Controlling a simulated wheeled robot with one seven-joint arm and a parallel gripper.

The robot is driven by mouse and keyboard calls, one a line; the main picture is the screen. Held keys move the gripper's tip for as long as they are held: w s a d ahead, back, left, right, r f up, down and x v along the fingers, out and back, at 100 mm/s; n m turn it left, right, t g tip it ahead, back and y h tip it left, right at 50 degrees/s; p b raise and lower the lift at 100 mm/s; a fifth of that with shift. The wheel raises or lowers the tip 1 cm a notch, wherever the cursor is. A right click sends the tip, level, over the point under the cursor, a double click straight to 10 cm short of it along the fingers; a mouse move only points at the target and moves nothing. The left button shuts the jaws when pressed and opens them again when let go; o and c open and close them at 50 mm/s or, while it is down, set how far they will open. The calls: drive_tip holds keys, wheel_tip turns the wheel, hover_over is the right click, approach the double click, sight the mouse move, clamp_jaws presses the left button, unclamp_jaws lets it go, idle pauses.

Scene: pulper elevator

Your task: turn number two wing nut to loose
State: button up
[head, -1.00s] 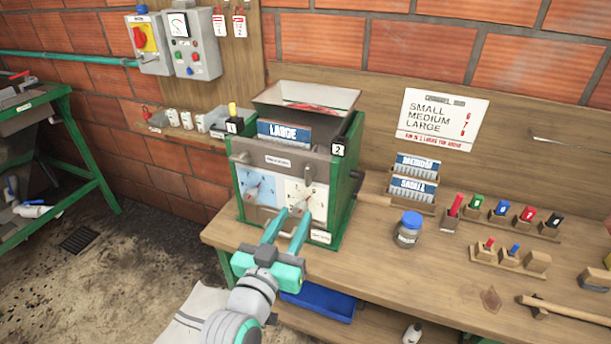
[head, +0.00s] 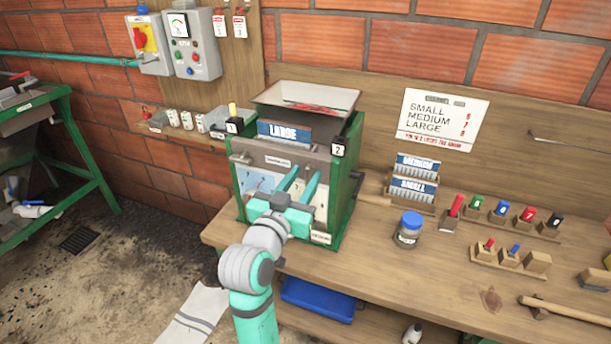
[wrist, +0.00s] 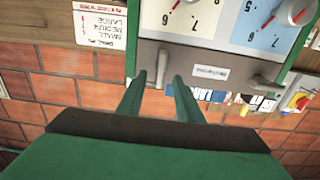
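The number two wing nut (wrist: 162,66) is a grey upright lever that shows in the wrist view, where the scene appears upside down. In the head view my gripper covers it. The other grey wing nut (head: 240,157) is on the machine's left; it also shows in the wrist view (wrist: 262,83). My gripper (head: 302,175) is open in front of the right dial. Its fingertips (wrist: 160,76) lie either side of the number two nut; contact cannot be told.
A blue dial plate (head: 258,182) sits left of my gripper. A "LARGE" plate (head: 284,132) stands on the machine top below the hopper (head: 305,97). A blue-lidded jar (head: 408,230) and plate rack (head: 412,192) stand to the right.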

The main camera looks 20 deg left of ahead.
drive_tip(key=shift+w, duration=0.6)
clamp_jaws()
drive_tip(key=shift+n, duration=0.3)
drive_tip(key=shift+a+f+n, duration=0.25)
drive_tip(key=shift+n, duration=2.6)
drive_tip(key=shift+a+f+n, duration=0.25)
drive_tip(key=shift+f+n, duration=0.05)
drive_tip(key=shift+n, duration=2.6)
drive_tip(key=shift+a+f+n, duration=0.25)
drive_tip(key=shift+n, duration=2.6)
